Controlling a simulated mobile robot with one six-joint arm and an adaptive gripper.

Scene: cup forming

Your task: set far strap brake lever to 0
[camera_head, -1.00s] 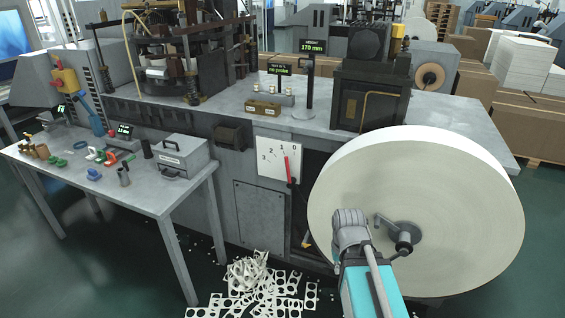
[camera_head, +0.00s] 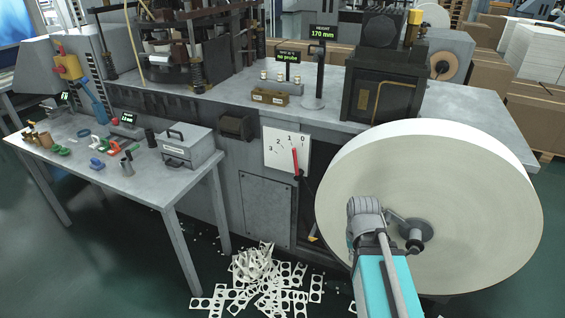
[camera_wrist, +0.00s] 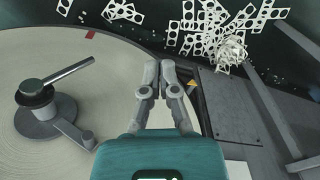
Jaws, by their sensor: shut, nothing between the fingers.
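The brake lever is a red handle (camera_head: 295,160) in front of a white dial plate (camera_head: 272,160) marked 3, 2, 1, 0 on the machine's front. It stands nearly upright, tilted slightly left, with its tip near the 1. Only one such lever shows. My gripper (camera_wrist: 159,70) is shut and empty in the wrist view, its fingers pointing away beside the big paper roll. The lever is not clearly seen in the wrist view.
The large paper roll (camera_head: 470,230) with its hub crank (camera_head: 414,232) stands right of the dial; it also fills the left of the wrist view (camera_wrist: 40,60). Scrap cutouts (camera_head: 262,285) litter the floor. A side table (camera_head: 150,185) with tools stands left.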

